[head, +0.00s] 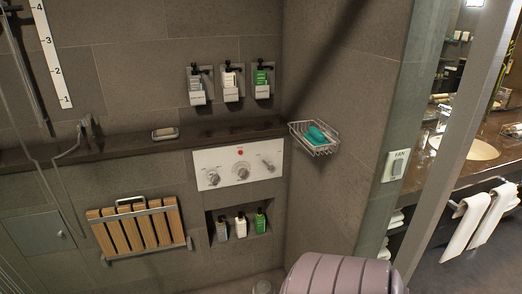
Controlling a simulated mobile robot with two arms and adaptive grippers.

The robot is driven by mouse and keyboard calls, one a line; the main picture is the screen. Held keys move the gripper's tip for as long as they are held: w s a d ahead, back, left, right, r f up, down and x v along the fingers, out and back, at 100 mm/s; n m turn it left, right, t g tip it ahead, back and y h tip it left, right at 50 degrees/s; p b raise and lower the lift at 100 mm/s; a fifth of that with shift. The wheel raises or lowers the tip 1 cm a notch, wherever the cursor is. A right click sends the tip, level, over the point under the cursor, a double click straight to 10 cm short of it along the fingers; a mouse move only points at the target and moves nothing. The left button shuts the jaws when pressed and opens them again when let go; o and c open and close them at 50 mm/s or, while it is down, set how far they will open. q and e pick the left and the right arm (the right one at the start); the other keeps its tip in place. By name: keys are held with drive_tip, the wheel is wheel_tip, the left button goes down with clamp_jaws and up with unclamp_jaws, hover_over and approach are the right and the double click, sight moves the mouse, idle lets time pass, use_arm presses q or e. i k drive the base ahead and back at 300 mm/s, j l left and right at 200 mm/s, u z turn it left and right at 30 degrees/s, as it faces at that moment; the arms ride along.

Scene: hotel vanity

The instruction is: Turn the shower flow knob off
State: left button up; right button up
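A white shower control panel (237,183) is set in the grey tiled wall near the middle of the head view, below a dark ledge. It carries a left knob (214,180), a middle knob (242,170) and a right control (267,164) with a handle. A red dot (240,153) sits above the middle knob. The labels are too small to read, so I cannot tell which control is the flow knob or how it is set. Neither of my grippers is in view.
A wire basket (314,145) with a teal item juts from the wall right of the panel. A niche (237,245) with several bottles lies below. A folded wooden-slat seat (140,231) is at left. A glass partition edge (400,120) stands right. The panel's front looks unobstructed.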

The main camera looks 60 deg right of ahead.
sight(212, 175)
drive_tip(key=z, duration=1.7)
drive_tip(key=i+j, duration=0.1)
drive_tip(key=i, duration=0.15)
